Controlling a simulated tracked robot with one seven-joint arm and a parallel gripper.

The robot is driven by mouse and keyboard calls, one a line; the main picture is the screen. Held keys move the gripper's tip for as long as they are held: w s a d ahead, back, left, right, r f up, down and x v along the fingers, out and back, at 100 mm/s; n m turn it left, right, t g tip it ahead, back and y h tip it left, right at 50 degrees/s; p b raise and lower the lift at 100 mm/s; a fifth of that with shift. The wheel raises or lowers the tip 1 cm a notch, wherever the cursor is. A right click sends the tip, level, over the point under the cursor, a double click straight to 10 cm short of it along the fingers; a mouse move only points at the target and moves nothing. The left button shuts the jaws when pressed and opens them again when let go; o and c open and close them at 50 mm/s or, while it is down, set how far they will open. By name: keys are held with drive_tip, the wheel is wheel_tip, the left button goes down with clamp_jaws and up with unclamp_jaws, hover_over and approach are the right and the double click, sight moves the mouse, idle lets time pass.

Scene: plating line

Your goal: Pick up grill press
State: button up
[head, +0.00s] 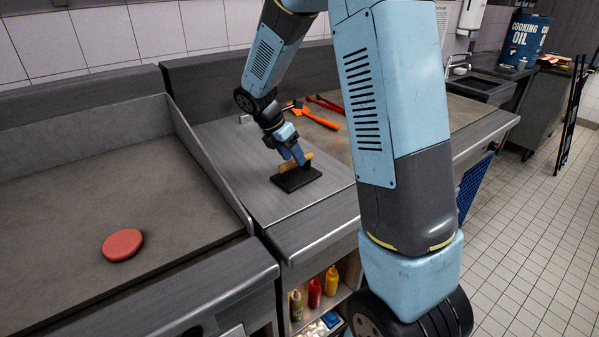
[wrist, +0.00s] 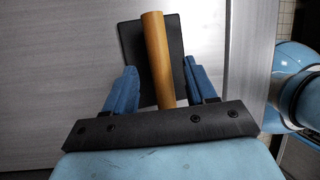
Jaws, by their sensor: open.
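The grill press is a dark flat rectangular plate (head: 297,180) with a tan wooden handle (head: 293,163) on top. It lies flat on the grey metal counter in the head view. In the wrist view the handle (wrist: 157,58) runs between the two blue fingers of my gripper (wrist: 160,85), with the dark plate (wrist: 137,45) beneath. My gripper (head: 299,157) is down at the press, open, with one finger on each side of the handle. A gap shows between each finger and the handle in the wrist view.
Orange-handled (head: 320,118) and red (head: 327,104) utensils lie on the counter behind my gripper. A raised metal wall (head: 212,165) separates the counter from the griddle (head: 70,220), where a round red patty (head: 122,245) lies. Bottles (head: 315,293) stand on a shelf below.

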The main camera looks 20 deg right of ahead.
sight(291, 177)
drive_tip(key=shift+x, duration=1.75)
drive_tip(key=shift+w, duration=0.2)
drive_tip(key=shift+c, duration=0.3)
clamp_jaws()
